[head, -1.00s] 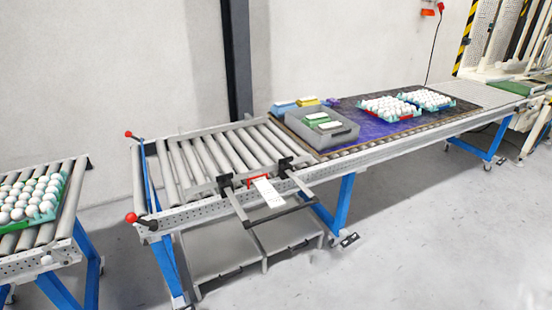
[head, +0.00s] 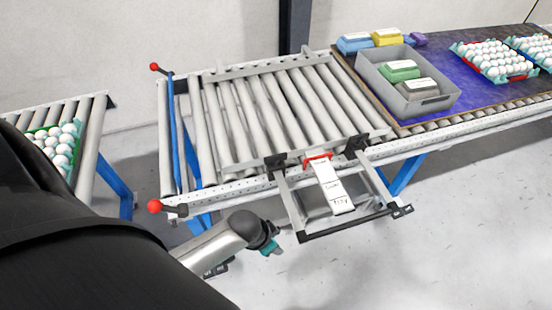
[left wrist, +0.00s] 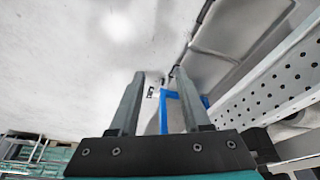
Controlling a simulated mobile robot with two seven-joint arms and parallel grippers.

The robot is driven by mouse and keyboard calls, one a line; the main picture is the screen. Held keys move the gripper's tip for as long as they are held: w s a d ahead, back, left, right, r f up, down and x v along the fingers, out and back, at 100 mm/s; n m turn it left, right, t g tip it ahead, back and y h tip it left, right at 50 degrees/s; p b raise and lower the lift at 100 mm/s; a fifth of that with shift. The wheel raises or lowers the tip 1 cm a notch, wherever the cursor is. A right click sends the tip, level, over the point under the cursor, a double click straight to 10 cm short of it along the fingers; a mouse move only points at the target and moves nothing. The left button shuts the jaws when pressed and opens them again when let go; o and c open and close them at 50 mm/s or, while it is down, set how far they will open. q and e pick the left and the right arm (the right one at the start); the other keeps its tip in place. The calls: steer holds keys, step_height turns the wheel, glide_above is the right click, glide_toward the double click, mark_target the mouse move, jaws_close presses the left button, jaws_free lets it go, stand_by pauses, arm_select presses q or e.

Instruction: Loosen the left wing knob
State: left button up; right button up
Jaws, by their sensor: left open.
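A black clamp-like fitting (head: 275,163) sits on the conveyor's front rail at the left arm of a grey frame. A matching black fitting (head: 355,145) is at the right arm. The wings of a knob are too small to make out on either. My left gripper (left wrist: 158,75) is open and empty, with both fingers apart in the left wrist view. In the head view its teal part (head: 270,244) is in front of and below the left fitting, not touching it. My right gripper is not in view.
The grey frame (head: 340,226) juts out from the rail, with a white label strip (head: 334,187) hanging between its arms. Two red ball knobs (head: 155,206) mark the conveyor's left end. A grey bin (head: 437,108) and egg trays (head: 495,60) stand at right.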

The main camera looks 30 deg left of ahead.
arm_select(q)
step_height(320, 180, up, 6)
steer(key=w+d, duration=0.1)
steer(key=w, duration=0.1)
step_height(320, 180, up, 18)
steer(key=m+h, duration=0.2)
steer(key=m, duration=0.2)
glide_above(275, 156)
steer(key=s+a, duration=0.3)
steer(key=s, duration=0.1)
steer(key=x, duration=0.4)
steer(key=b+x, duration=0.1)
steer(key=x, duration=0.9)
steer(key=shift+w+a+b, duration=0.1)
steer(key=shift+a+b, duration=0.25)
jaws_close()
